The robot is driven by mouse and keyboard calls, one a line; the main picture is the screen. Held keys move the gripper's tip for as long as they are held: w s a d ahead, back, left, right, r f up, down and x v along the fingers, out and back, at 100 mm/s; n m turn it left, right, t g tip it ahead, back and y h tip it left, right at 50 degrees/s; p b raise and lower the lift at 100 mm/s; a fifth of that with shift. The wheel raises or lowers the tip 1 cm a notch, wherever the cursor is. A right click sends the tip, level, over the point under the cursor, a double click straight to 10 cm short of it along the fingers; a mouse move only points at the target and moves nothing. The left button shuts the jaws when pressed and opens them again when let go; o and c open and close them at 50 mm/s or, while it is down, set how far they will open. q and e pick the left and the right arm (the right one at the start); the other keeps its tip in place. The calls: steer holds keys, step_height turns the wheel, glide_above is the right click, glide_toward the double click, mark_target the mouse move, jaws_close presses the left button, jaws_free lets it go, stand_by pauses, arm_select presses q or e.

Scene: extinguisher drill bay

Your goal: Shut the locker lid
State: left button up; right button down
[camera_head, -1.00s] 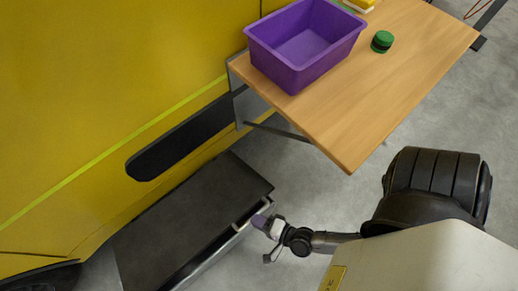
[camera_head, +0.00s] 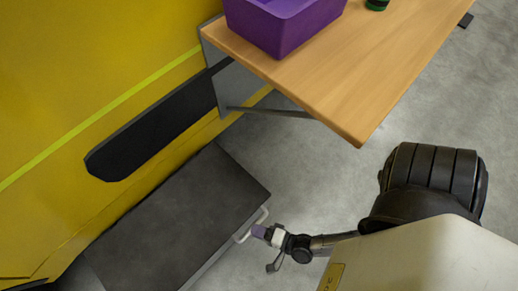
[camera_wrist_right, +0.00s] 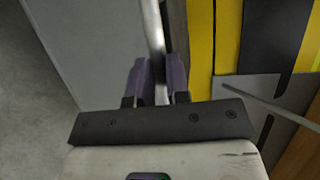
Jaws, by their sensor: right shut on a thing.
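The locker lid (camera_head: 175,225) is a broad dark panel low beside the yellow wall, with a pale bar handle (camera_head: 264,214) at its right edge. My right gripper (camera_head: 259,231) is at this handle with its purple fingers closed on it. In the right wrist view, the handle (camera_wrist_right: 152,30) runs as a pale bar between the two purple fingers (camera_wrist_right: 159,82). A large grey face (camera_wrist_right: 85,45) lies left of the bar there. I cannot tell how far the lid stands open. My left gripper is not in view.
A wooden table (camera_head: 350,90) with a purple bin (camera_head: 285,28) and a green round object (camera_head: 377,4) stands above the locker in the picture, on a grey bracket (camera_head: 265,111). Bare grey floor (camera_head: 320,180) lies between the table and my right arm.

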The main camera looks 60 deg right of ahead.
steer(key=shift+s+d+f, duration=0.1)
steer(key=shift+s+f, duration=0.1)
steer(key=shift+f, duration=0.25)
steer(key=shift+s+d+f, duration=0.1)
steer(key=shift+s+f, duration=0.1)
steer(key=shift+f, duration=0.25)
steer(key=c, duration=1.4)
jaws_free()
steer(key=shift+f, duration=0.1)
steer(key=shift+c, duration=0.2)
steer(key=shift+o, duration=0.6)
steer(key=shift+w+a, duration=0.1)
steer(key=shift+w, duration=0.05)
steer(key=shift+o, duration=1.1)
steer(key=shift+r, duration=0.2)
